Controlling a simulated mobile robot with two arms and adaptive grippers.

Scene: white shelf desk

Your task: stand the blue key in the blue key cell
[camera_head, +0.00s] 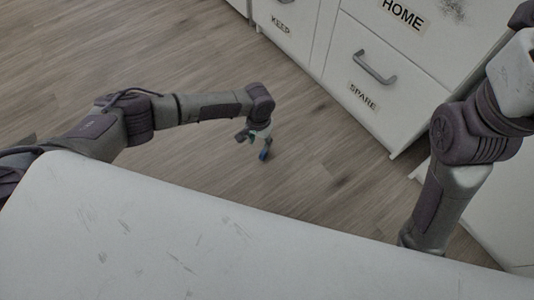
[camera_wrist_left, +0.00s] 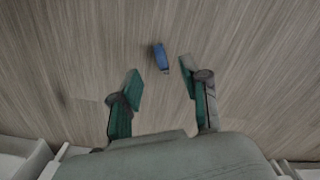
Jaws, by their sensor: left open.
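A small blue block, which I take as the blue key (camera_wrist_left: 161,57), shows in the left wrist view just beyond and between my left fingertips. In the head view a dark blue piece (camera_head: 264,155) shows just below the left gripper (camera_head: 254,138). My left gripper (camera_wrist_left: 162,82) is open, with green-faced fingers apart on either side and nothing between them. Whether the key touches the floor is hard to tell. The blue key cell is not seen in either view. My right arm comes in from the right and its gripper is hidden.
Wood-look floor (camera_head: 200,50) lies open around my left gripper. White drawer fronts stand at the upper right, labelled KEEP (camera_head: 281,25), HOME (camera_head: 403,14) and SPARE (camera_head: 362,95). The SPARE drawer has a grey handle (camera_head: 375,68) and looks closed.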

